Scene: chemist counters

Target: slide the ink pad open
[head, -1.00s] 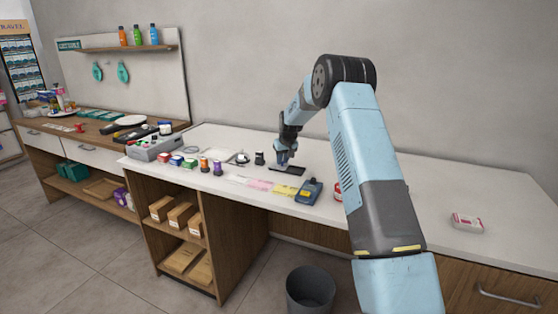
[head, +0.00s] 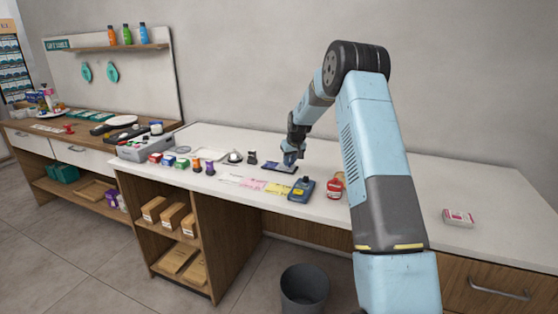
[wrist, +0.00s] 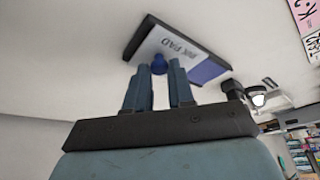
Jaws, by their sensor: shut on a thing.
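The ink pad (head: 274,166) is a flat dark case lying on the white counter, and it is partly open, with blue ink surface showing at its left. In the wrist view, its white lid (wrist: 172,42) reads "INK PAD" and the dark blue ink (wrist: 206,70) shows beside it. A small round blue knob (wrist: 159,62) sits at the lid between my fingertips. My gripper (head: 289,163) is over the right part of the pad and shut on the knob; it also shows in the wrist view (wrist: 159,72).
A blue handheld device (head: 301,190) and a red-and-white round item (head: 336,186) stand in front and to the right. Yellow and pink papers (head: 254,185) lie in front. A black stamp (head: 252,157) stands left of the pad. The counter to the right is mostly clear.

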